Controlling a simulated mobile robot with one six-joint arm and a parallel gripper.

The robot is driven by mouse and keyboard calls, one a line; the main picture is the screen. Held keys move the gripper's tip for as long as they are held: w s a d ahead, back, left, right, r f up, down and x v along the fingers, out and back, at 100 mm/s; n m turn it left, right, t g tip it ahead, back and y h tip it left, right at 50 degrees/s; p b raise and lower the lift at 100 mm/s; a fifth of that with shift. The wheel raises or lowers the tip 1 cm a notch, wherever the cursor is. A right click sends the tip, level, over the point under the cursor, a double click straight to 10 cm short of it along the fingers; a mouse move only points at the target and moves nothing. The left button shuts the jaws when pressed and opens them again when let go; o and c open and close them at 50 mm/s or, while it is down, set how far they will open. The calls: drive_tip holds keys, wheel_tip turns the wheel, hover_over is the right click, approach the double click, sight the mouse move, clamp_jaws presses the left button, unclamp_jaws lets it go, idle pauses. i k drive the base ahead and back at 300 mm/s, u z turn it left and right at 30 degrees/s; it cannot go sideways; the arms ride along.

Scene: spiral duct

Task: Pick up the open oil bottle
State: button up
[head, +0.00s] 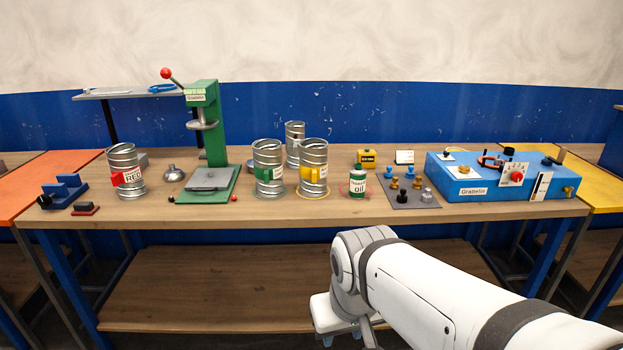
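The oil bottle (357,184) stands upright on the wooden workbench (300,208), right of the middle. It is a small green bottle with a white label reading "oil". It stands inside a thin red ring mark on the bench. Its top is too small to tell whether it is open. My white arm reaches in from the lower right, in front of the bench and below its top. My gripper (345,338) is at the bottom edge, mostly cut off and partly hidden by my arm, well apart from the bottle. Its opening does not show.
Right of the bottle is a dark mat (409,203) with several small knobs, then a blue device (490,180). A green press (207,140) stands left.

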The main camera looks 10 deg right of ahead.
sight(357, 177)
drive_tip(key=i, duration=1.5)
drive_tip(key=u, duration=0.05)
